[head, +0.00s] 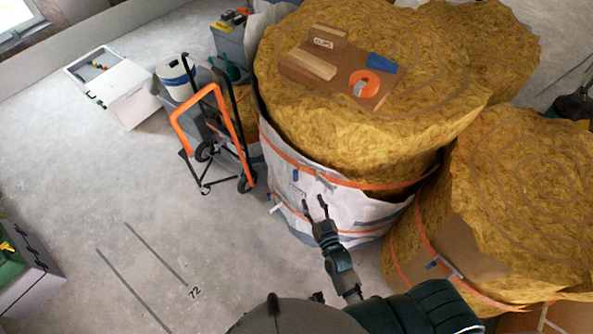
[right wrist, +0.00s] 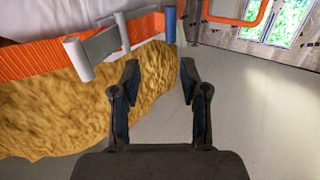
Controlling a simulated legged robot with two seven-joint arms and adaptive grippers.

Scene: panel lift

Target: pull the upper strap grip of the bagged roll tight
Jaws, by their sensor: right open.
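The bagged roll is a thick yellow wool roll in a white bag (head: 268,153), standing in the middle of the head view. An orange upper strap (head: 372,186) runs around it, with a grey buckle (head: 325,181) and a small blue grip (head: 295,174). In the right wrist view the orange strap (right wrist: 30,63), grey buckle (right wrist: 78,58) and blue grip (right wrist: 169,25) show close up. My right gripper (head: 315,207) is open and empty in front of the bag. In the wrist view its fingertips (right wrist: 159,72) are apart from the blue grip. My left gripper is out of view.
An orange hand truck (head: 182,118) stands left of the roll. A board with a handle and orange tape (head: 365,84) lies on top. Another strapped wool roll (head: 520,190) stands close at right. The floor at left is mostly clear.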

